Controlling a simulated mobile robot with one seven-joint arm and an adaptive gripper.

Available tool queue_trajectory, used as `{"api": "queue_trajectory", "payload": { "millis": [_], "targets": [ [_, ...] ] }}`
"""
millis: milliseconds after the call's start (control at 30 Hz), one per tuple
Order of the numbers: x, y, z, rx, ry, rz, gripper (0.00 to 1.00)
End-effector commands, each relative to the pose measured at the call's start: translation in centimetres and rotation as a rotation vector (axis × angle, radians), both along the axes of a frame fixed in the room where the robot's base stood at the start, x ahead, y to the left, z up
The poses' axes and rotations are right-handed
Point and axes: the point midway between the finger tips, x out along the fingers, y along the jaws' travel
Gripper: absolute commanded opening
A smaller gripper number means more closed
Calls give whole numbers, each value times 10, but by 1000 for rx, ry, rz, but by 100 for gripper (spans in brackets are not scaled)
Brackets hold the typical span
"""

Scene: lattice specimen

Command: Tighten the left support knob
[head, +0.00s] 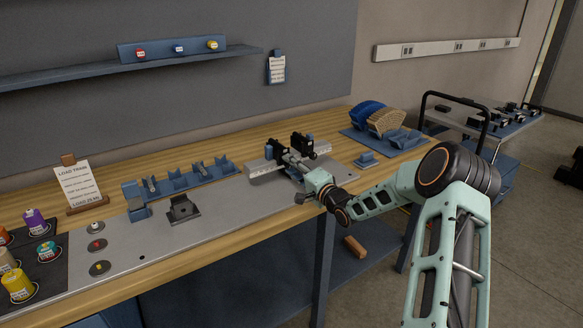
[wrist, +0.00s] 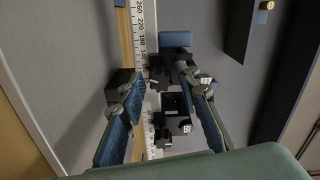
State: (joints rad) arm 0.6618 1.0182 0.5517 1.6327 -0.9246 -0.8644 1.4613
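The test fixture has a grey rail with a ruled scale (head: 266,168). Two black support blocks stand on it, the left one (head: 281,153) and the right one (head: 302,146). In the wrist view, the scale (wrist: 138,40) runs up the picture and a black block with a white tag (wrist: 176,104) shows between the fingers. My gripper (wrist: 156,78) is open, its two blue-padded fingers spread apart over the fixture. In the head view my gripper (head: 298,164) reaches the fixture from the front right. I cannot make out the left support knob clearly; my fingers may hide it.
A blue rack (head: 190,180) and a dark block (head: 183,209) lie left of the fixture. A load train sign (head: 80,184) and coloured jars (head: 34,219) stand farther left. Blue holders with a tan lattice piece (head: 384,122) are at the right. A cart (head: 490,122) stands beyond.

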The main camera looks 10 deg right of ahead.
Motion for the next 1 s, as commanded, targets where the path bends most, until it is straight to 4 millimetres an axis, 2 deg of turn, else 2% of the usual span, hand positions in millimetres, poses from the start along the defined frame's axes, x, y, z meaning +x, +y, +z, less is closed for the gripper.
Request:
{"api": "queue_trajectory", "payload": {
  "millis": [333, 467, 900, 1000],
  "targets": [
    [-1, -1, 0, -1, 0, 0, 37],
    [-11, -5, 0, 0, 1, 0, 37],
    [-88, -38, 0, -1, 1, -2, 37],
    [-101, -43, 0, 0, 1, -1, 37]
  ]
}}
